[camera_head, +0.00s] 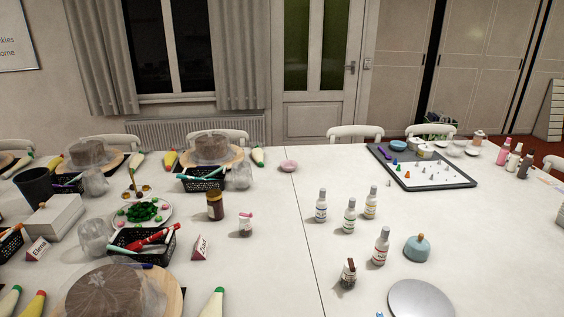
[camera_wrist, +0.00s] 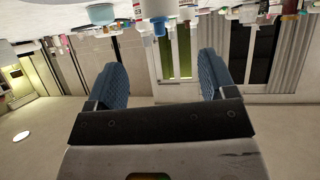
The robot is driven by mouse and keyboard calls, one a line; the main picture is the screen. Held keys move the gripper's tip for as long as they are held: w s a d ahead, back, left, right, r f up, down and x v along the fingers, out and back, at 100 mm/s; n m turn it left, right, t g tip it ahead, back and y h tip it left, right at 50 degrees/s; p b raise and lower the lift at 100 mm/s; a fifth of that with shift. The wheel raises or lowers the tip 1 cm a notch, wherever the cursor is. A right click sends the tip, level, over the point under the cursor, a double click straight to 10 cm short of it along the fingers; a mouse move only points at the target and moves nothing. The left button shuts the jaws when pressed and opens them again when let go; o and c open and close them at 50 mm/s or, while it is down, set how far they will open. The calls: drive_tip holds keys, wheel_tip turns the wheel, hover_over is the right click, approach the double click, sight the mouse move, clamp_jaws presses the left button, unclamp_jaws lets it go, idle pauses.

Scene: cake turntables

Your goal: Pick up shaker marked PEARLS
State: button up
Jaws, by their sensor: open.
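No label in the head view is sharp enough to read, so I cannot tell which container is marked PEARLS. Small shaker-like jars stand on the white table: one with a pink top (camera_head: 246,225) left of the seam, one with a dark body and pale label (camera_head: 348,274) near the front middle. A taller brown jar (camera_head: 215,206) stands further left. My gripper (camera_wrist: 160,85) shows in the wrist view with its two blue fingers wide apart and nothing between them. The wrist view is upside down, with the table's items along its top edge, away from the fingers.
Several capped bottles (camera_head: 381,247) stand upright near the dark jar. A blue domed pot (camera_head: 417,249) and a round grey plate (camera_head: 421,301) lie to their right. A dark-edged tray (camera_head: 465,184) is at back right. Covered cakes (camera_head: 112,289) and baskets (camera_head: 142,248) crowd the left.

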drive_tip(key=shift+s+a+f+t, duration=0.15)
drive_tip(key=shift+s+f+t, duration=0.45)
drive_tip(key=shift+f, duration=0.3)
drive_tip(key=shift+x, duration=1.3)
drive_tip(key=shift+w, duration=0.1)
drive_tip(key=shift+x, duration=2.55)
drive_tip(key=shift+a+f, duration=0.1)
drive_tip(key=c, duration=1.4)
drive_tip(key=shift+o, duration=0.2)
